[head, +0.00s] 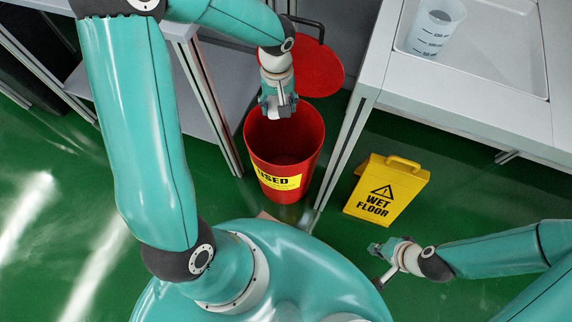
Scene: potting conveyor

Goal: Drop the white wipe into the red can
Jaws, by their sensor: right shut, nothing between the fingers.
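The red can (257,147) stands open on the green floor, with a yellow label on its front. My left gripper (280,110) points down over the can's far rim, and I cannot tell whether its fingers are open or shut. I do not see the white wipe, either in the visible part of the can's inside or at the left gripper. My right gripper (376,248) is shut and empty, low at the right, well apart from the can and in front of the yellow sign.
The can's round red lid (315,72) is tilted back behind it. A yellow wet floor sign (386,188) stands right of the can. A grey bench (460,95) with a measuring beaker (436,28) is at the right, and a shelf frame (205,95) at the left.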

